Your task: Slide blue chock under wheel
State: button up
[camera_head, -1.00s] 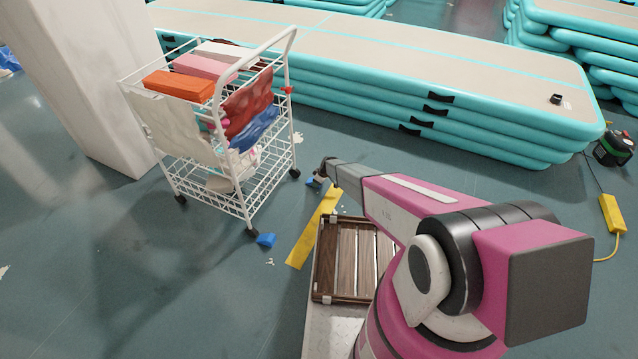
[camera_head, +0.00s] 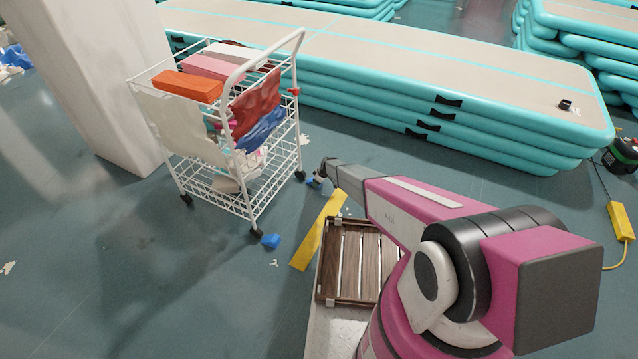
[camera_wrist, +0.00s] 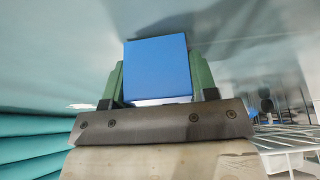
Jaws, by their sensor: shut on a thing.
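A blue chock (camera_wrist: 157,68) sits between the two green fingers of my gripper (camera_wrist: 160,82) in the wrist view, and the fingers are shut on it. In the head view my gripper (camera_head: 319,180) is low, near the floor, just right of the cart's rear right wheel (camera_head: 300,175). Only a small bit of blue shows there. A second blue chock (camera_head: 271,241) lies on the floor beside the cart's front wheel (camera_head: 257,232). The white wire cart (camera_head: 228,200) stands upright, loaded with cloths and blocks.
A yellow strip (camera_head: 318,231) lies on the floor between the cart and my base. A slatted wooden tray (camera_head: 352,262) is at my front. Stacked turquoise inflatable tracks (camera_head: 470,115) lie behind the cart. A white pillar (camera_head: 95,75) stands at left.

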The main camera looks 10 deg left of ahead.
jog(key=shift+w+a, duration=0.3)
jog(key=shift+a, duration=0.5)
jog(key=o, duration=1.1)
jog(key=s+d+r+m+h, duration=0.15)
jog(key=s+d+r, duration=0.45)
jog(key=r, duration=0.6)
jog(key=s+d+r+m, duration=0.3)
jog(key=s+d+r, duration=0.2)
jog(key=d+r, duration=0.45)
jog(key=s+d+r+m, duration=0.2)
jog(key=s+d+r, duration=0.35)
jog(key=r, duration=0.75)
jog(key=s+d+r+m+h, duration=0.1)
jog(key=s+d+r+m, duration=0.1)
jog(key=s+d+r, duration=0.3)
jog(key=s+d+r+m+g, duration=0.1)
jog(key=s+d+r+m, duration=0.2)
jog(key=s+d+r, duration=0.2)
jog(key=s+d+r+m+h, duration=0.1)
jog(key=s+d+r+m, duration=0.1)
jog(key=s+d+r, duration=0.3)
jog(key=shift+s+r+m+g+h, duration=0.1)
jog(key=shift+s+r, duration=0.65)
jog(key=shift+s, duration=0.4)
jog(key=shift+s+r+m+g+h, duration=0.15)
jog(key=shift+s+r, duration=0.65)
jog(key=shift+s, duration=0.4)
jog(key=shift+s+r+g+h, duration=0.1)
jog(key=shift+s+r, duration=0.65)
jog(key=shift+s, duration=0.4)
